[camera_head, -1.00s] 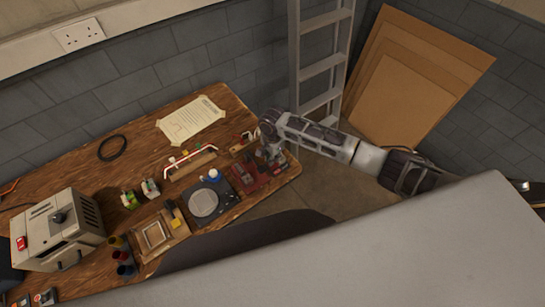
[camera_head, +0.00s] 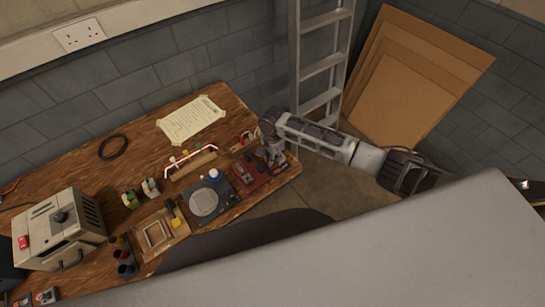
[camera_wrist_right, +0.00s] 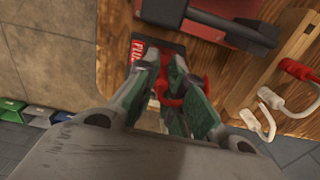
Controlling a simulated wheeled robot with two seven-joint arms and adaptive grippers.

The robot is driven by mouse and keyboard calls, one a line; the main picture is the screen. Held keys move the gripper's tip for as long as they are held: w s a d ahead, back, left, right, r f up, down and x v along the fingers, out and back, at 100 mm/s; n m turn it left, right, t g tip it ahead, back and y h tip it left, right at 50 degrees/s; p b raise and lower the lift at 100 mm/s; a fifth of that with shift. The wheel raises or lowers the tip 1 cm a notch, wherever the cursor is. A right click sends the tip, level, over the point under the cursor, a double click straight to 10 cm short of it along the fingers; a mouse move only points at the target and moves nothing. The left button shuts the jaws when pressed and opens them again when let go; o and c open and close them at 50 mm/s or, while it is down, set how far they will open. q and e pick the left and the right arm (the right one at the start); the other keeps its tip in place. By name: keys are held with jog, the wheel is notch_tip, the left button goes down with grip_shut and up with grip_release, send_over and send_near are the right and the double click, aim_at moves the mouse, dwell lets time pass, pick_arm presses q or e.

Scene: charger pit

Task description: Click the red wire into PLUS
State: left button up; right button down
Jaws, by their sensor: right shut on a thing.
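My right gripper (camera_wrist_right: 178,92) is shut on the red wire (camera_wrist_right: 170,95), and the red shows between its green-padded fingers. A dark plate with a red PLUS label (camera_wrist_right: 150,50) lies just beyond the fingertips and is partly covered by them. I cannot tell whether the wire's end touches the plate or sits in it. In the head view my right gripper (camera_head: 275,158) points down over the right end of the bench, and the wire is too small to make out there. My left gripper is not in view.
A red vice (camera_head: 249,176) stands left of the right gripper. A wooden rack (camera_head: 196,164) with red and white wires lies beyond it. A grey box (camera_head: 60,230) stands at the left.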

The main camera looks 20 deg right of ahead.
jog(key=shift+f+p, duration=0.15)
jog(key=shift+p, duration=0.3)
dwell(1.6)
dwell(0.8)
jog(key=c, duration=1.4)
grip_release()
jog(key=shift+c, duration=0.2)
jog(key=shift+r+p, duration=0.8)
jog(key=shift+r, duration=2.7)
